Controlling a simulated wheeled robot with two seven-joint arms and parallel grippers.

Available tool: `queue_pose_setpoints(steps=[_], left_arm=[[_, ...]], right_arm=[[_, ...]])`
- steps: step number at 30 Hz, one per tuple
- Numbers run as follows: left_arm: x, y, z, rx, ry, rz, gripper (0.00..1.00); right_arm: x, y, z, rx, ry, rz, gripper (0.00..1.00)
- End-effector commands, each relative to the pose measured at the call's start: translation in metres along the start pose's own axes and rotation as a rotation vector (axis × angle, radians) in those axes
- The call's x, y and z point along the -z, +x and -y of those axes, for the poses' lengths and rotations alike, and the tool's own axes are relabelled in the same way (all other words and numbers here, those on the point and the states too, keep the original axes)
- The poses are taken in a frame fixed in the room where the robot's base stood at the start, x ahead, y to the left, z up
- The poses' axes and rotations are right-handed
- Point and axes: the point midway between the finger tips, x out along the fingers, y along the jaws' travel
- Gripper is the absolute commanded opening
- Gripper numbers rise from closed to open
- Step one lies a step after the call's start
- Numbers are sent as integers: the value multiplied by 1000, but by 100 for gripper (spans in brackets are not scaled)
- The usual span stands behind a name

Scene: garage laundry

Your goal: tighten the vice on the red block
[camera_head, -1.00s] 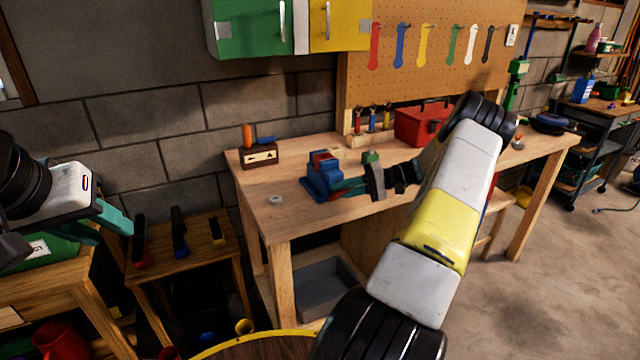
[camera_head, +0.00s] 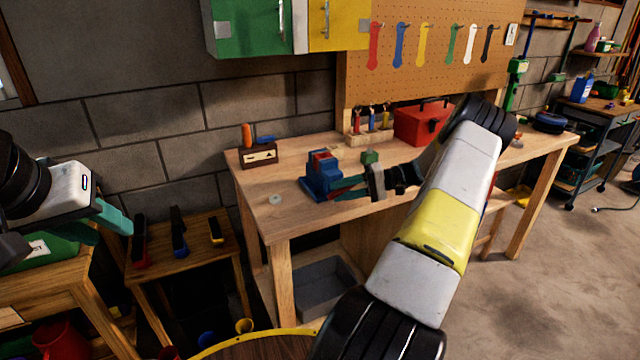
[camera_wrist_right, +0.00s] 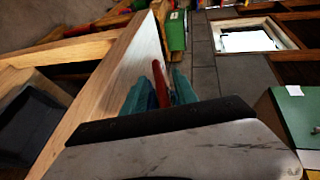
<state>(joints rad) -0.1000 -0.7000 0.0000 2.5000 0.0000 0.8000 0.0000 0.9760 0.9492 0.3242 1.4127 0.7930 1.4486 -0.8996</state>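The blue vice (camera_head: 322,182) stands on the wooden workbench, near its left end. The red block (camera_head: 321,156) shows at the top of the vice, between its jaws. My right gripper (camera_head: 338,188) is at the right side of the vice, with its teal fingers apart and pointing at it. In the right wrist view, a slim red bar (camera_wrist_right: 160,84) shows between the fingers of my right gripper (camera_wrist_right: 161,92); whether they touch it is unclear. My left gripper (camera_head: 112,226) is far left, away from the bench, open and empty.
On the workbench (camera_head: 262,208) are a small wooden box (camera_head: 259,155), a green block (camera_head: 370,157), a tool rack (camera_head: 371,135) and a red toolbox (camera_head: 422,124). A grey ring (camera_head: 275,199) lies near the front left. A small table (camera_head: 191,246) holds clamps below.

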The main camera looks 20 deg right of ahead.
Motion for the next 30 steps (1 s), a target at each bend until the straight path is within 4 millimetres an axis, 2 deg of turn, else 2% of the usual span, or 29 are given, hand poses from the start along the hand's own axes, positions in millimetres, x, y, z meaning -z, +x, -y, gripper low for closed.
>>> queue_pose_setpoints(steps=[4,7,15,19,24,30], left_arm=[[0,0,0,0,0,0,36],[0,0,0,0,0,0,36],[0,0,0,0,0,0,36],[0,0,0,0,0,0,36],[0,0,0,0,0,0,36],[0,0,0,0,0,0,36]], right_arm=[[1,-1,1,0,-2,-2,35],[1,-10,0,-1,-3,-3,35],[0,-55,0,-1,-2,-3,35],[0,-71,-1,-1,0,-3,35],[0,-78,0,1,0,-1,35],[0,-79,0,0,0,-1,35]])
